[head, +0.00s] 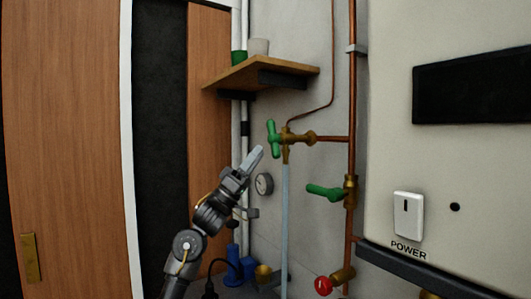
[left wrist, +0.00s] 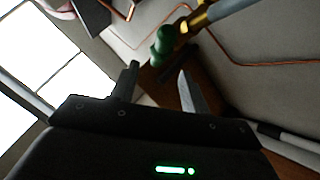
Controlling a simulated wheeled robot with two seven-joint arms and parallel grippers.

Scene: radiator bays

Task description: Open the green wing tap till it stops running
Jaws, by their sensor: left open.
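The green wing tap (head: 272,139) sits on a brass body (head: 298,138) that branches from the copper pipe; its wings stand near upright. A pale blue stream (head: 285,225) runs straight down from its spout. My left gripper (head: 253,156) is just below and left of the tap, pointing up at it, apart from it as far as I can see. In the left wrist view the tap handle (left wrist: 162,46) lies just beyond the two parted fingertips (left wrist: 158,68), with nothing between them. My right gripper is out of view.
A second green lever (head: 325,192) and a red round handle (head: 323,286) sit lower on the copper pipe (head: 351,100). A wooden shelf (head: 245,76) with cups is above my gripper. A gauge (head: 264,184) is below. A white cabinet (head: 450,180) fills the right.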

